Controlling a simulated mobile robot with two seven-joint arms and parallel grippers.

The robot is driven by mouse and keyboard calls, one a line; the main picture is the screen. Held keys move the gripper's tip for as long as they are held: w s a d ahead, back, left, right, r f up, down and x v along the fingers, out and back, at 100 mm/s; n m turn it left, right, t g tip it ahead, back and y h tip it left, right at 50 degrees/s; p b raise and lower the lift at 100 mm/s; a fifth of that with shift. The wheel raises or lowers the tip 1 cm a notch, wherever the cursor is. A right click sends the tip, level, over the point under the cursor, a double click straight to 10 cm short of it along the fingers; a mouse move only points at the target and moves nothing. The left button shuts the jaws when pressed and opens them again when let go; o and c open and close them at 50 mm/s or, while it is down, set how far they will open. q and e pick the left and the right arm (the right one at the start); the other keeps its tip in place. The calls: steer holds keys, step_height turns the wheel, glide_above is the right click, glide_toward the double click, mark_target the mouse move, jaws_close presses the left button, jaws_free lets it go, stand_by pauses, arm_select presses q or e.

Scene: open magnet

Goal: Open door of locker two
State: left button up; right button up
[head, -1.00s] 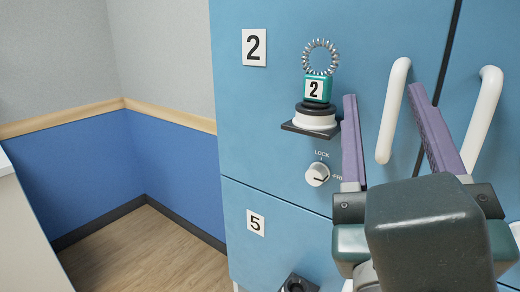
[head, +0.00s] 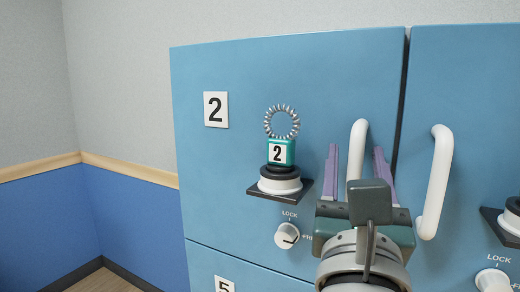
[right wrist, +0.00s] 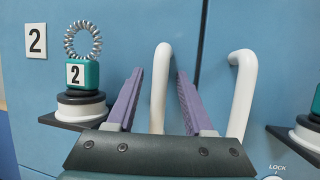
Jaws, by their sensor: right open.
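The door of locker two (head: 235,85) is blue, carries a "2" label (head: 215,109) and looks closed. Its white vertical handle (head: 357,145) is near the door's right edge. My right gripper (head: 356,160) is open, its two purple fingers pointing at the door on either side of the handle. In the right wrist view the handle (right wrist: 160,85) stands between the fingers, with gaps on both sides; I cannot tell whether the fingertips reach past it. The gripper hides the handle's lower part. My left gripper is not in view.
A teal "2" block (head: 281,152) with a coil ring sits on a black-and-white base on a small shelf (head: 265,192), left of my gripper. A lock knob (head: 287,236) is below it. The neighbouring locker's white handle (head: 434,185) stands close on the right.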

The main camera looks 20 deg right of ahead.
steer(key=shift+c, duration=0.4)
jaws_close()
stand_by(1.0)
